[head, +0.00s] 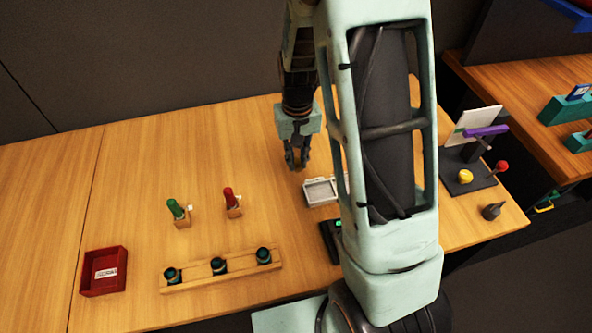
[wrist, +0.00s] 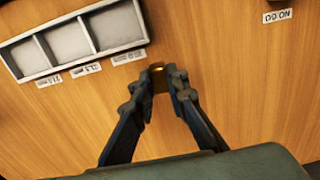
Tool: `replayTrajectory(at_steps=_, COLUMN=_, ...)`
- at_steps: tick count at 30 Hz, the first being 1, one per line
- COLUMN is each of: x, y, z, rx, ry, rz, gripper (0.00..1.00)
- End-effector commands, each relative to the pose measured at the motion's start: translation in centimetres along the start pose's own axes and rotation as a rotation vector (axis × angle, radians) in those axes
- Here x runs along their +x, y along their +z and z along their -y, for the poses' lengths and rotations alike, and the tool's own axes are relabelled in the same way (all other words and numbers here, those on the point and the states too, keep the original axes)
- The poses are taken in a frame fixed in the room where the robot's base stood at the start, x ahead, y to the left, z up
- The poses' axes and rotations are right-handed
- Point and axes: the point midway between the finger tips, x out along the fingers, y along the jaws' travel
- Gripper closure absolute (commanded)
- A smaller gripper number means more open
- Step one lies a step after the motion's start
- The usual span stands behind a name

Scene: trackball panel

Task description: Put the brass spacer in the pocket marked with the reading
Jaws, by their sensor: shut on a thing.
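The brass spacer (wrist: 158,75) shows in the wrist view as a small golden piece between my fingertips. My gripper (wrist: 159,87) is shut on it; the fingers hide part of it. In the head view my gripper (head: 296,163) points down at the table, behind the pocket tray, and the spacer cannot be made out. The pale pocket tray (head: 309,202) is partly hidden by my arm. In the wrist view the tray (wrist: 72,58) lies to the left of my fingertips; three empty grey pockets show, with white labels too blurred to read. No reading is legible.
A dark device (head: 328,241) with a green light stands in front of the tray, partly behind my arm. A wooden rack (head: 195,279), a red bin (head: 104,283) and green and red-handled tools stand left. A dark panel (head: 462,182) with a yellow ball stands right. The table's back left is clear.

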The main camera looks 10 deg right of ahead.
Motion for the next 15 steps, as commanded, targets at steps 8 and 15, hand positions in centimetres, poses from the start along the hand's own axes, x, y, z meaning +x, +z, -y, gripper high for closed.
replayTrajectory(at_steps=8, x=3.4, y=-0.7, z=0.1, rx=-0.001, ry=0.001, rz=0.001, gripper=1.0)
replayTrajectory(at_steps=15, x=3.9, y=-0.7, z=0.1, rx=0.0, ry=0.0, rz=0.001, gripper=1.0)
